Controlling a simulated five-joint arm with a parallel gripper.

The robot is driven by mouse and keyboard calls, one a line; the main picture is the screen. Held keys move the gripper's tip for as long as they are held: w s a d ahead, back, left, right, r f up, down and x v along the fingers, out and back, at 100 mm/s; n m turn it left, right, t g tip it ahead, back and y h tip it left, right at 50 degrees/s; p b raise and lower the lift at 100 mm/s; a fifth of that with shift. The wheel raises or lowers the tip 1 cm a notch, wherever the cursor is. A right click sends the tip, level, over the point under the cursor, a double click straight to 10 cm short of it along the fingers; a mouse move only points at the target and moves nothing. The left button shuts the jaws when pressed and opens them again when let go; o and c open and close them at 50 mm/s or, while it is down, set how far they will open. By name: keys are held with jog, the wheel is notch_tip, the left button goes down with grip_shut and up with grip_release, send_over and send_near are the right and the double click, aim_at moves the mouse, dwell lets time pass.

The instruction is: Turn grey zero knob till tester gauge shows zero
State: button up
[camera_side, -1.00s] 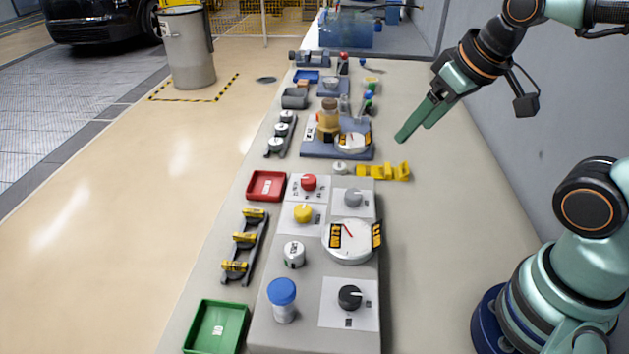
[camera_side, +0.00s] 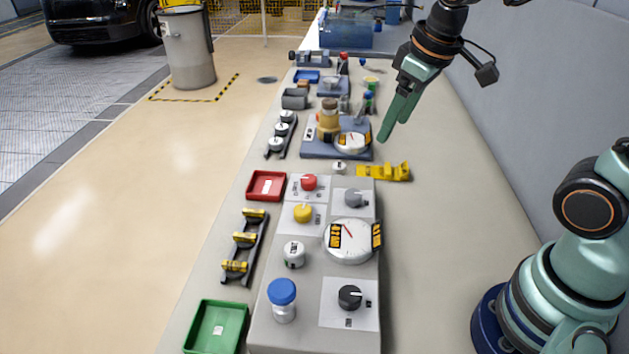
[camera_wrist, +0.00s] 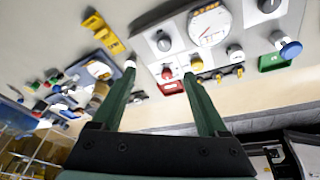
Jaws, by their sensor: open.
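The grey zero knob (camera_side: 353,197) sits on a white plate at the back right of the grey tester panel (camera_side: 268,325). It also shows in the wrist view (camera_wrist: 163,43). The tester gauge (camera_side: 349,241) is a round white dial with a red needle, just in front of the knob; in the wrist view the dial (camera_wrist: 210,24) is at the top. The needle points to the upper left in the side view; the scale is too small to read. My gripper (camera_side: 388,134) is open and empty, raised above the bench beyond the panel. Its two green fingers spread wide in the wrist view (camera_wrist: 157,75).
A red knob (camera_side: 309,182), a yellow knob (camera_side: 303,213) and a black knob (camera_side: 349,297) share the panel. A yellow holder (camera_side: 384,171) lies behind the panel. The bench to the panel's right is clear.

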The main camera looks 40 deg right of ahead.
aim_at(354, 193)
jog(key=w+a+f+n+g, duration=0.1)
jog(key=w+f+n+g, duration=0.25)
jog(key=w+f, duration=0.35)
jog(key=shift+n, duration=0.35)
jog(key=f, duration=1.1)
jog(key=shift+s+a+f, duration=0.15)
jog(key=shift+a+f, duration=0.05)
jog(key=shift+f, duration=0.2)
grip_shut()
